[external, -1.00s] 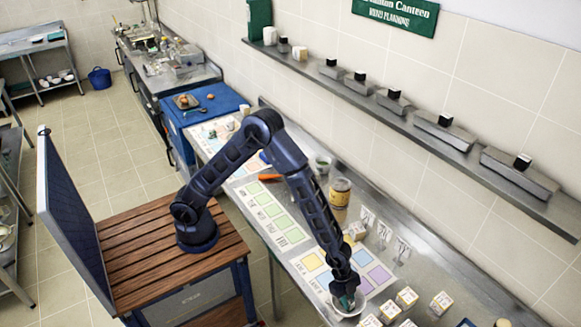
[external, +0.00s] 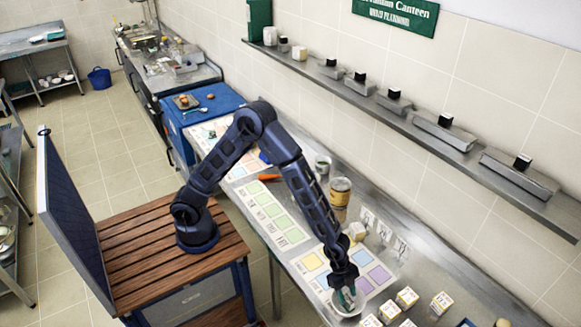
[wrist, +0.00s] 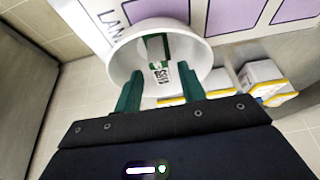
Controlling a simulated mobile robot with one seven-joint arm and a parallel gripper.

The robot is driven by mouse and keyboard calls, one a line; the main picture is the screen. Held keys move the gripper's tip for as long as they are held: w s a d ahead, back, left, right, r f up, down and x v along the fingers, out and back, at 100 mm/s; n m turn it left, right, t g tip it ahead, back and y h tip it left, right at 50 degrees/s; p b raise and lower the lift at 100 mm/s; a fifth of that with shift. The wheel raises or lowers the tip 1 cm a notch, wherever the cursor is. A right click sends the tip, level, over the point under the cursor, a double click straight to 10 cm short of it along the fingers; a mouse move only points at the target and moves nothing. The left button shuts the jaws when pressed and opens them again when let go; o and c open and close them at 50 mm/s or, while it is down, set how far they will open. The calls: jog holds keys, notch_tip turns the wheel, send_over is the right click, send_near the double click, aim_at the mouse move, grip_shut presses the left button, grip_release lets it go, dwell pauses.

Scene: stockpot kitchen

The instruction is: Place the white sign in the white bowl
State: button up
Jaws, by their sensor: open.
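The white bowl (wrist: 120,52) stands near the table's front edge; it also shows in the external view (external: 352,311). A small sign (wrist: 160,72) with a white lettered face and green parts lies inside the bowl in the wrist view. My gripper (wrist: 160,75) is open above the bowl, its green fingers on either side of the sign with visible gaps. In the external view my gripper (external: 345,298) hides part of the bowl and its contents.
Small white-and-yellow boxes (external: 407,297) stand right of the bowl. Several white stands (external: 384,232) and a brown jar (external: 340,190) are farther back. A mat with coloured squares (external: 330,262) lies beside the bowl.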

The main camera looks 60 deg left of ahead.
jog(key=v, duration=0.8)
jog(key=w+a+r+n+t+y, duration=0.1)
jog(key=w+a+r+n, duration=0.3)
jog(key=a, duration=0.7)
jog(key=w+a+r+n+t+y, duration=0.1)
jog(key=a+r, duration=0.6)
jog(key=a, duration=0.4)
jog(key=w+a+r+n+t+y, duration=0.1)
jog(key=w+a+r+n+t, duration=0.3)
jog(key=a, duration=0.7)
jog(key=s+a+r+n, duration=0.2)
jog(key=s+a, duration=0.4)
jog(key=a, duration=0.3)
jog(key=s+a+r+n+g+y, duration=0.1)
jog(key=s+a+n, duration=0.3)
jog(key=a, duration=0.5)
jog(key=s+a+r+n, duration=0.3)
jog(key=s+a, duration=0.6)
jog(key=shift+a+y, duration=0.15)
jog(key=shift+y, duration=0.25)
